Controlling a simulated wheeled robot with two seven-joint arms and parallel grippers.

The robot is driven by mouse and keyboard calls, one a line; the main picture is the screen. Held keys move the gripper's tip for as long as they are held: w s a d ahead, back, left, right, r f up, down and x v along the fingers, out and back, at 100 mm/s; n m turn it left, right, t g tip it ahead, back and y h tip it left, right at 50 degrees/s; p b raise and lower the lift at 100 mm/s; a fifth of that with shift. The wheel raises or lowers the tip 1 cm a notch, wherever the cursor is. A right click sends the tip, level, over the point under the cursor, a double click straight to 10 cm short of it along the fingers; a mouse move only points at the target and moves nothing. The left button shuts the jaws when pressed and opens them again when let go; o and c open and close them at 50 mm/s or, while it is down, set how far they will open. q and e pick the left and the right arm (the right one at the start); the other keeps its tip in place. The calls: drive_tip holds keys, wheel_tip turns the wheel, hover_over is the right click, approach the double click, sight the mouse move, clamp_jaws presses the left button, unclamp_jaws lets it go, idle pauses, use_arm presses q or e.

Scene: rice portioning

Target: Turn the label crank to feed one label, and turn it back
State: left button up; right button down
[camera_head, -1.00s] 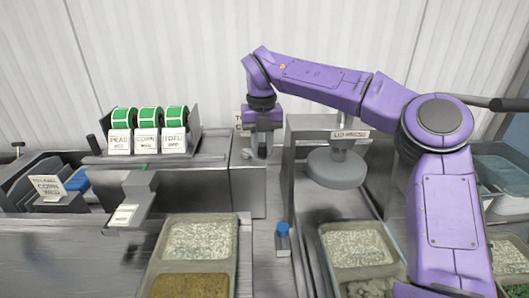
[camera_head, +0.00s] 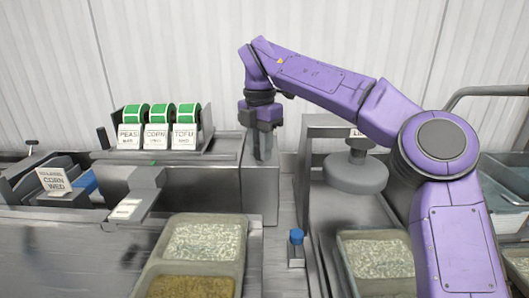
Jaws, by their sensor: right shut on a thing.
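The label machine (camera_head: 205,180) is a grey metal box with three green label rolls (camera_head: 160,115) on top, over cards reading PEAS, CORN and TOFU. A white label (camera_head: 125,208) lies on its sloping front chute (camera_head: 150,186). My right gripper (camera_head: 262,150) points down at the machine's right end, its fingers shut on the label crank. The crank is mostly hidden by the fingers, and its angle cannot be made out. My left gripper is not in view.
A tray with rice and a brown food (camera_head: 243,262) stands in front of the machine. A round grey press (camera_head: 356,175) stands close to the right, under my right arm. A blue-topped knob (camera_head: 296,236) sits between them. A CORN card (camera_head: 53,181) is at left.

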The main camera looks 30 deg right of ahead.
sight(258, 145)
drive_tip(key=shift+w+a+r+m, duration=0.15)
drive_tip(key=shift+r+m, duration=0.05)
drive_tip(key=shift+m, duration=0.2)
drive_tip(key=c, duration=1.2)
unclamp_jaws()
drive_tip(key=o, duration=0.3)
drive_tip(key=shift+a+f, duration=0.1)
wheel_tip(258, 145, up, 11)
drive_tip(key=p, duration=0.4)
drive_tip(key=shift+f, duration=0.2)
